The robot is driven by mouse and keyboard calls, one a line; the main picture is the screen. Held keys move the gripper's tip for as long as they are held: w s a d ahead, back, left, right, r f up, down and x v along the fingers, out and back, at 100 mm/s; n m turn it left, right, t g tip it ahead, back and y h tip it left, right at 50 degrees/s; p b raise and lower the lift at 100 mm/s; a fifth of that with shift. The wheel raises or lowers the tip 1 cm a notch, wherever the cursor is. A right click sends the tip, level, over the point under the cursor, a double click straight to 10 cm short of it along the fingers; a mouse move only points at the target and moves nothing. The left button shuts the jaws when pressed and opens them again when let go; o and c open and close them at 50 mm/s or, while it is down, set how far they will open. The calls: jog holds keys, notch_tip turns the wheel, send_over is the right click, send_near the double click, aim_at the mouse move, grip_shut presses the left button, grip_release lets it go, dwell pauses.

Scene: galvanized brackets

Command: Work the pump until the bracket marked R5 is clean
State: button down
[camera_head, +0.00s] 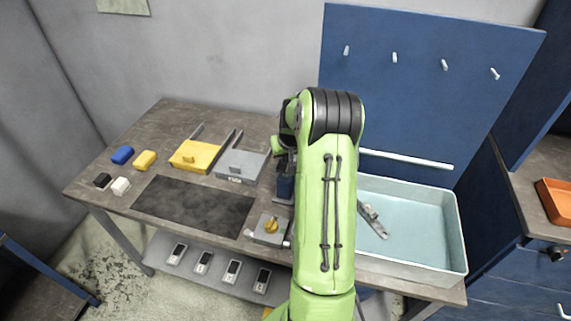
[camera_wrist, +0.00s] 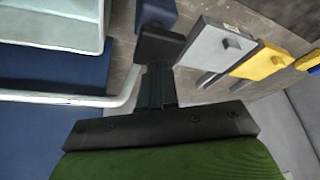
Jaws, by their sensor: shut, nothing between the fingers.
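A grey metal bracket (camera_head: 372,220) lies in the pale tub (camera_head: 463,235) on the right of the bench; no R5 mark is legible on it. A dark blue upright block (camera_head: 285,187), possibly the pump, stands left of my arm; a blue block also shows at the top of the wrist view (camera_wrist: 156,14), with a black part (camera_wrist: 158,46) in front of it. My gripper (camera_wrist: 158,78) is shut and empty, with its fingers at or close to that black part; contact cannot be told. In the head view my arm hides most of the gripper.
A white bar (camera_head: 405,159) runs above the tub. Yellow (camera_head: 195,156) and grey (camera_head: 242,166) sliding plates, a dark mat (camera_head: 195,205) and a small plate with a yellow knob (camera_head: 270,227) lie left. Several small blocks sit far left. A blue pegboard (camera_head: 420,100) stands behind.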

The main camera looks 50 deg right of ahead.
aim_at(285, 166)
jog(key=shift+f+b, duration=1.5)
jog(key=shift+f, duration=0.45)
jog(key=shift+r, duration=0.2)
jog(key=shift+r+p, duration=1.3)
jog(key=shift+r, duration=0.6)
jog(key=shift+f, duration=0.1)
